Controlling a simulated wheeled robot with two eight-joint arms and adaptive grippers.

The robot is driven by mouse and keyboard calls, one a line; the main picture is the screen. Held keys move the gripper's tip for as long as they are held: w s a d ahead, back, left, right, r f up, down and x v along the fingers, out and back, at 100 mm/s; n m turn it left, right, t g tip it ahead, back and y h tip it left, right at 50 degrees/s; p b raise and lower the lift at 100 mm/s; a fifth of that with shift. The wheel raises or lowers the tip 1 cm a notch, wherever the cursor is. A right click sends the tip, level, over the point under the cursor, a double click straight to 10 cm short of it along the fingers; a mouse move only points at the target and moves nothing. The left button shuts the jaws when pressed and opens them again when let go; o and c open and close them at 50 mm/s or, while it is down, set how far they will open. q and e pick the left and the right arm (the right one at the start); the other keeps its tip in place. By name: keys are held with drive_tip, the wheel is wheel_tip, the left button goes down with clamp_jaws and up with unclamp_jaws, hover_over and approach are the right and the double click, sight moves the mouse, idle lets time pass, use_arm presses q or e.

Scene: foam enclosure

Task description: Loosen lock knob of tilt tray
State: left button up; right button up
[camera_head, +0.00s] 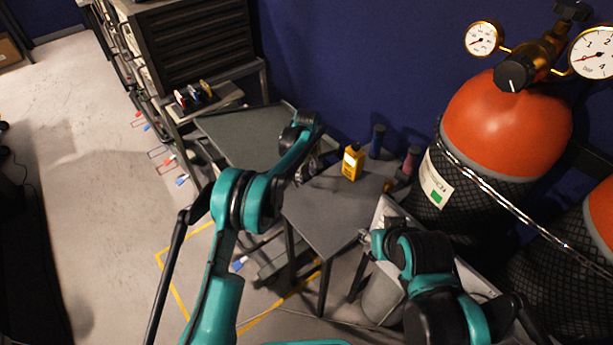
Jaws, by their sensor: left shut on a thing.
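The tilt tray (240,137) is a flat dark grey-green panel, sloping beside the blue wall left of centre. My left arm reaches over its right side. My left gripper (309,170) is small in view, pointing down at the tray's right edge, and it is shut on the lock knob there. The knob itself is hidden by the fingers and wrist. My right arm is folded at the lower right, in front of the gas cylinders. Its end (372,241) is near the small table, and its finger opening is unclear.
A small grey table (327,208) right of the tray holds a yellow handheld device (353,162) and dark bottles. Orange-topped gas cylinders (505,125) with gauges stand at right. A slatted cabinet (195,45) stands behind the tray. The floor at left is mostly clear.

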use_arm(q)
drive_tip(key=shift+s+a+f+t+h+b, duration=0.15)
drive_tip(key=shift+t+h, duration=0.25)
drive_tip(key=shift+h, duration=0.2)
drive_tip(key=shift+s+a+r+t+h+b, duration=0.15)
drive_tip(key=shift+t+h, duration=0.25)
drive_tip(key=shift+h, duration=0.2)
drive_tip(key=shift+f+t+h+b, duration=0.2)
drive_tip(key=shift+t+h+b, duration=0.75)
drive_tip(key=shift+h, duration=0.35)
drive_tip(key=o, duration=1.2)
drive_tip(key=shift+c, duration=0.2)
drive_tip(key=shift+r, duration=0.15)
drive_tip(key=v, duration=1.2)
drive_tip(key=shift+a, duration=0.15)
